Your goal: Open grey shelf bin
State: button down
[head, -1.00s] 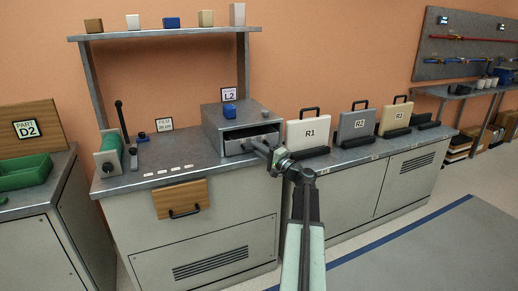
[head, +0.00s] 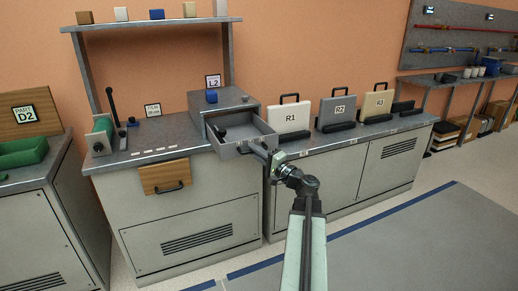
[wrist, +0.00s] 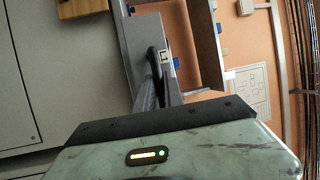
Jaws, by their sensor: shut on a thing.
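The grey shelf bin is a box-shaped housing (head: 222,100) with a drawer (head: 238,131) on the counter, below the label L2. The drawer is pulled well out over the counter's front edge, and its inside shows with a small dark thing in it. My gripper (head: 268,157) is at the drawer's front and shut on its handle; the arm hides part of this. In the wrist view my gripper (wrist: 160,96) is around a dark handle (wrist: 155,62) on the grey drawer front (wrist: 141,35).
Upright cases R1 (head: 289,118), R2 (head: 338,111) and R3 (head: 376,104) stand right of the bin. A blue block (head: 211,96) sits on the housing. A wooden drawer front (head: 164,176) is in the cabinet below. The floor (head: 400,238) at right is clear.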

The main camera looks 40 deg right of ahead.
jog(key=shift+s+a, duration=0.1)
jog(key=shift+a, duration=0.15)
jog(key=c, duration=1.7)
grip_release()
jog(key=shift+d, duration=0.1)
jog(key=s, duration=0.2)
jog(key=s+f+b, duration=0.1)
jog(key=s, duration=0.4)
jog(key=shift+s+d+f, duration=0.1)
jog(key=shift+s+f, duration=0.15)
jog(key=shift+s, duration=0.15)
